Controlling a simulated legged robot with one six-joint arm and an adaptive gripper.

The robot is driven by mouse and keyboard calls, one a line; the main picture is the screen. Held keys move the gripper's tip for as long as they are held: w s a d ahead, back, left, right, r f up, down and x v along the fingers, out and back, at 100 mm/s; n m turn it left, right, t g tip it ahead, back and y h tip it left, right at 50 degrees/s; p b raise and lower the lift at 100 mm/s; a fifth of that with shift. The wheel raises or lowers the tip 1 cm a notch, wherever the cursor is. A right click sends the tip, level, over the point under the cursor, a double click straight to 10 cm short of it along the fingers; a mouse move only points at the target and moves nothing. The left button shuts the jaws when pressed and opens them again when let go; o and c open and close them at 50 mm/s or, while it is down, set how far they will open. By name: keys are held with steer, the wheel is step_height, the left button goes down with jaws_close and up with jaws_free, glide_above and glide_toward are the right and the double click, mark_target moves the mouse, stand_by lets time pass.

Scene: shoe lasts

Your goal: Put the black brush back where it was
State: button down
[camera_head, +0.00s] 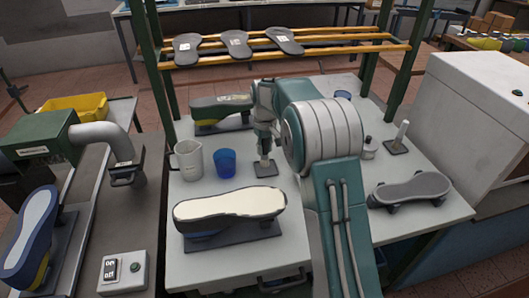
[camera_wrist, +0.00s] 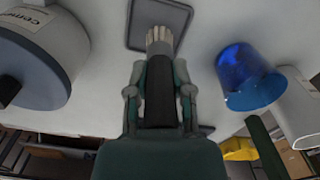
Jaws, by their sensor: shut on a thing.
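My gripper (camera_head: 265,128) points down over the white table. In the wrist view my gripper (camera_wrist: 159,95) is shut on the black brush (camera_wrist: 160,85), with a finger on each side of its dark handle. The pale bristles (camera_wrist: 159,38) point away from my gripper, over a dark square pad (camera_wrist: 142,42). In the head view the brush (camera_head: 264,152) hangs upright with its lower end over the dark pad (camera_head: 254,171). I cannot tell whether the bristles touch the pad.
A blue cup (camera_head: 224,164) and a white pitcher (camera_head: 188,160) stand left of my gripper. A cream-soled shoe last (camera_head: 228,205) lies in front. A pale upright brush-like thing (camera_head: 402,133) stands on another pad at right. A labelled grey can (camera_wrist: 45,50) is close in the wrist view.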

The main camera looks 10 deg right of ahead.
steer(key=shift+f, duration=0.8)
steer(key=shift+d+f, duration=0.1)
steer(key=shift+f, duration=0.05)
steer(key=shift+d, duration=0.25)
steer(key=c, duration=0.5)
jaws_free()
steer(key=shift+a, duration=0.25)
